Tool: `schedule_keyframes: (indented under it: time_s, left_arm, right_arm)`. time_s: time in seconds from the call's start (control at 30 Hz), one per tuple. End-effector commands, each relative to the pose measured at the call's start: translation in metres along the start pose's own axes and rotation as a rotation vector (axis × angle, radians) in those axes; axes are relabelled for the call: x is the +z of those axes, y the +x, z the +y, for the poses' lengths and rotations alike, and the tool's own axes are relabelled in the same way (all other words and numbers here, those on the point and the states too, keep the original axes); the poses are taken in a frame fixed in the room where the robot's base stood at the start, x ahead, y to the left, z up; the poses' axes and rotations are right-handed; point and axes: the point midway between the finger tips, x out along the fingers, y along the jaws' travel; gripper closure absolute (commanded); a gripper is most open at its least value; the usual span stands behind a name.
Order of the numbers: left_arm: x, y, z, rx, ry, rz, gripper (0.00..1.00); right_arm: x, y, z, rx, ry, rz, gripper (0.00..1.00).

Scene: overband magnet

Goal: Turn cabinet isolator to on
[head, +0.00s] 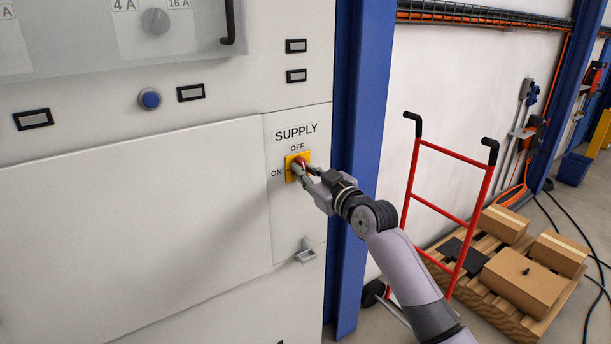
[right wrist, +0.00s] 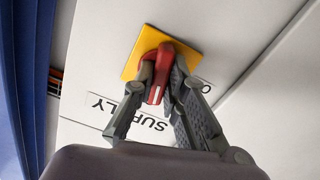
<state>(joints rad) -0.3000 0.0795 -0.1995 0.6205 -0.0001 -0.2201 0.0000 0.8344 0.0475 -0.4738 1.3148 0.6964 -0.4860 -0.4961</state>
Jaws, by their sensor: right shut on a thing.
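The cabinet isolator is a red rotary handle (right wrist: 159,72) on a yellow square plate (head: 289,174), under the label SUPPLY on the cabinet panel (head: 290,220). OFF is printed above the plate and ON to its left. In the right wrist view the handle's grip lies between the fingers and points toward the SUPPLY label, the side where OFF is printed. My right gripper (head: 302,166) is shut on the handle, one finger on each side; it also shows in the right wrist view (right wrist: 161,90). In the head view the fingers hide part of the handle. My left gripper is not in view.
A metal latch (head: 305,251) sticks out of the panel below the isolator. A blue post (head: 361,100) stands just right of the cabinet. A red hand truck (head: 447,210) and a pallet with cardboard boxes (head: 524,280) are on the floor at right.

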Motion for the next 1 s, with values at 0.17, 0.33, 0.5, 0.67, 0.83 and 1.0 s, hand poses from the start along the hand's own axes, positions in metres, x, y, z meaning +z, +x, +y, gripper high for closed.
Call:
schedule_keyframes:
  time_s: [0.17,0.33,0.5,0.67,0.83,1.0]
  left_arm:
    - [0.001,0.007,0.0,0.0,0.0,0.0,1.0]
    - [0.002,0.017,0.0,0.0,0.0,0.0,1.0]
    - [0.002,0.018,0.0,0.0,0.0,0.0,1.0]
    - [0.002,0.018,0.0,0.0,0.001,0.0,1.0]
    - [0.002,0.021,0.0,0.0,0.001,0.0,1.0]
    - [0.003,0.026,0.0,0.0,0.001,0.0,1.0]
  right_arm:
    - [0.003,0.0,0.0,0.0,-0.056,-0.003,1.0]
    - [0.004,0.0,0.0,0.0,-0.176,-0.003,1.0]
    - [0.002,0.0,0.0,-0.001,-0.244,-0.003,1.0]
    - [0.002,0.0,0.0,-0.001,-0.245,-0.003,1.0]
    - [0.003,0.0,0.0,0.0,-0.285,-0.003,1.0]
    - [0.002,0.0,0.001,-0.001,-0.459,-0.003,1.0]
